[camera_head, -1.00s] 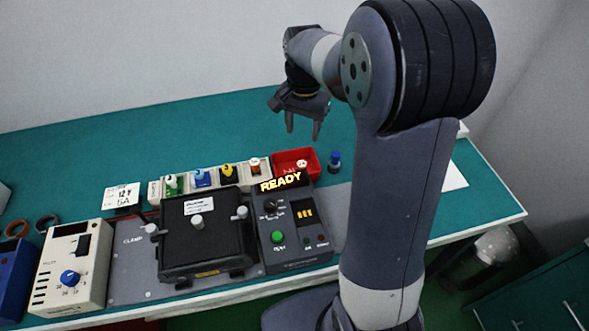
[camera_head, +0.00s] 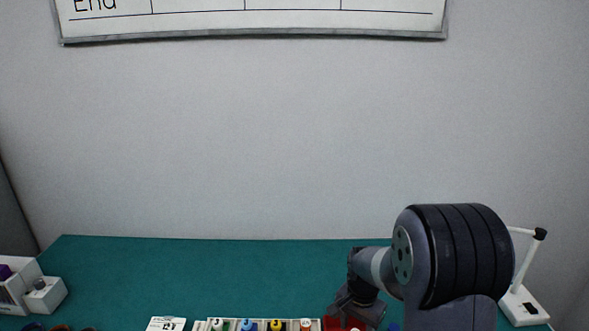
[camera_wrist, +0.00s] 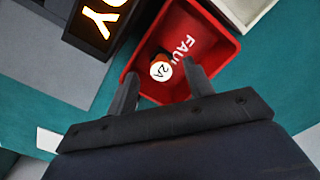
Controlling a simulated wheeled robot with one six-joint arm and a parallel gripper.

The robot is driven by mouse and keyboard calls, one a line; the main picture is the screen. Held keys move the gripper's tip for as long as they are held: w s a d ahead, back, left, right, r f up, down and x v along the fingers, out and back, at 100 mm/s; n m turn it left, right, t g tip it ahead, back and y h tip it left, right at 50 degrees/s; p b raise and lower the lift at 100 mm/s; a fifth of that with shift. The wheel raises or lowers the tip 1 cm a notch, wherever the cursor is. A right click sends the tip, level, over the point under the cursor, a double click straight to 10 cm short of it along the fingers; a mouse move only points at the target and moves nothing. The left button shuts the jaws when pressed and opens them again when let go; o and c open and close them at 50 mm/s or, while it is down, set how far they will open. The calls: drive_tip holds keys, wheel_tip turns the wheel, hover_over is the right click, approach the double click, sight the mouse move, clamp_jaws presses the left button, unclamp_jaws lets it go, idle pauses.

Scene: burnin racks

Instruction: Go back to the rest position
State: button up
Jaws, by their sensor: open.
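My gripper (camera_wrist: 165,92) is open and empty in the wrist view. Its two fingers point toward the red bin (camera_wrist: 225,50) marked with white letters starting "FAU". A part with a round white top marked "2A" (camera_wrist: 161,70) lies in that bin and shows between the fingers, apart from them as far as I can tell. In the head view my gripper (camera_head: 358,312) is at the bottom right, over the red bin (camera_head: 333,323); its fingertips are hard to make out there.
A display with lit letters (camera_wrist: 97,22) stands beside the bin. A rack with several coloured parts (camera_head: 262,325) is at the bottom edge of the head view. A white lamp (camera_head: 524,305) stands at right and white boxes (camera_head: 43,295) at left. The green bench (camera_head: 200,270) behind is clear.

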drive_tip(key=shift+r+p, duration=1.15)
drive_tip(key=shift+r, duration=1.35)
